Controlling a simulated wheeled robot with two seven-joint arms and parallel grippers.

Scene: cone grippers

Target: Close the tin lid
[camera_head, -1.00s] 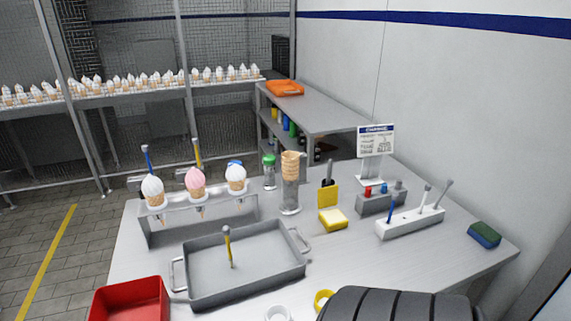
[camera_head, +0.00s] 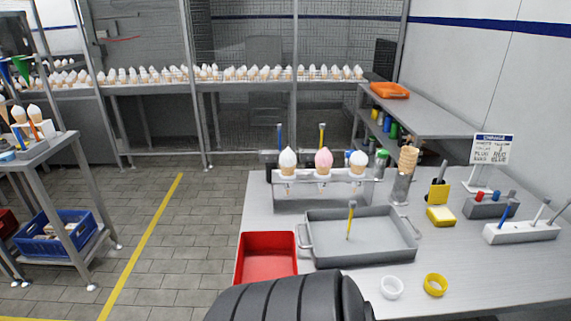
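No tin with a lid can be clearly made out on the steel table (camera_head: 545,285). A small jar with a green cap (camera_head: 381,158) stands behind the cone rack. A tall clear holder (camera_head: 401,190) with stacked wafer cones (camera_head: 408,159) stands to its right. A white ring-shaped piece (camera_head: 391,287) and a yellow one (camera_head: 435,285) lie at the table's front. Neither of my grippers is in view. A black ribbed part at the bottom centre covers the table's front left edge.
A grey tray (camera_head: 325,258) holds an upright yellow tool (camera_head: 350,222). A red bin (camera_head: 267,256) is left of it. Behind is a rack (camera_head: 320,205) with three cones. A cart (camera_head: 55,155) with a blue crate (camera_head: 50,240) stands far left. The floor between is free.

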